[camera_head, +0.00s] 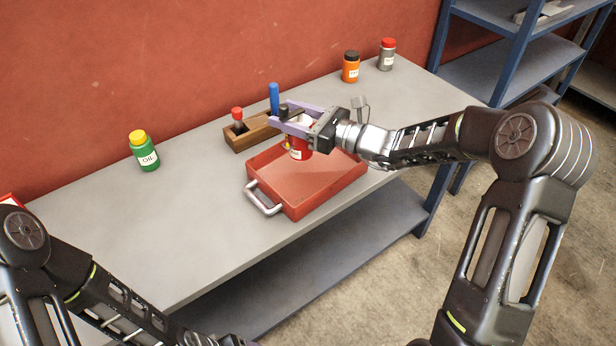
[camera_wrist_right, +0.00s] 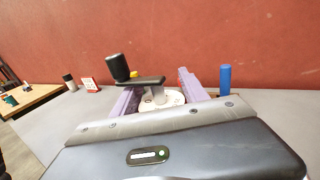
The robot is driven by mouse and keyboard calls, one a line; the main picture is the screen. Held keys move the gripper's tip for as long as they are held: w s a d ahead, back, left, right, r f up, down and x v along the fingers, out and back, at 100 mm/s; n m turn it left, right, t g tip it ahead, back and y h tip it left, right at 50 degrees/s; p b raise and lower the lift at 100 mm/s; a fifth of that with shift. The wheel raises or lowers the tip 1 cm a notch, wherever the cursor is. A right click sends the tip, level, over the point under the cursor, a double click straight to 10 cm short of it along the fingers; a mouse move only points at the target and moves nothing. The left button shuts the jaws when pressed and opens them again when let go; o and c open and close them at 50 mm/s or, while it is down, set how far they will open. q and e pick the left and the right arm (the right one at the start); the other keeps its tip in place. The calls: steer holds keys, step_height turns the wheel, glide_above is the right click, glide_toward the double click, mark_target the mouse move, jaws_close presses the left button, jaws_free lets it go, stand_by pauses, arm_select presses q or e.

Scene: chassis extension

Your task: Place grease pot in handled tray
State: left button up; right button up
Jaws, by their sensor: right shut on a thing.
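The grease pot, a red can with a pale label (camera_head: 299,152), is held in my right gripper (camera_head: 280,112). The gripper's purple fingers are around its upper part. The pot appears upright over the back left part of the red handled tray (camera_head: 335,184); whether it touches the tray floor I cannot tell. In the right wrist view, a pale lid (camera_wrist_right: 176,97) shows between the fingers, with a black crank-like part in front. The tray has a grey handle (camera_head: 262,202) at its left end.
A wooden holder (camera_head: 240,143) with red- and blue-handled tools stands behind the tray. A green oil bottle (camera_head: 144,152) stands left, an orange jar (camera_head: 351,67) and a grey jar (camera_head: 387,55) at the back. The grey table (camera_head: 170,230) is bare left of the tray.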

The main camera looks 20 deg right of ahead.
steer(key=shift+w+d+r+g+y, duration=0.3)
steer(key=shift+w+r+g, duration=0.1)
steer(key=shift+r, duration=0.2)
step_height(320, 180, down, 6)
steer(key=shift+p, duration=0.35)
steer(key=shift+f, duration=0.15)
step_height(320, 180, down, 4)
steer(key=shift+r+n, duration=0.15)
steer(key=shift+n, duration=0.15)
